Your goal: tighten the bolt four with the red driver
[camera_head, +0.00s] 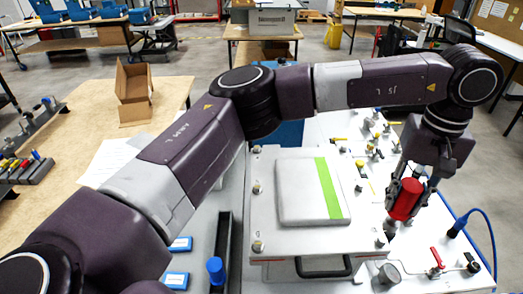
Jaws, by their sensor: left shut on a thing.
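My left arm reaches across from the left, and my left gripper (403,192) hangs at the right of the analyser plate, shut on the red driver (406,200). The driver is close to upright, slightly tilted, with its lower end by the plate's front right corner. A bolt (381,240) sits at that corner. I cannot tell whether the driver touches it. Other bolts show at the plate's left side, one at the front left (258,246) and one further back (257,188). No number marks bolt four. My right gripper is out of view.
The white plate (290,225) carries a grey lid with a green stripe (329,188). A black handle (324,268) is at its front. Valves and fittings with a red lever (436,257) crowd the right panel. A blue hose (487,225) curves at far right. A cardboard box (134,92) stands on the left table.

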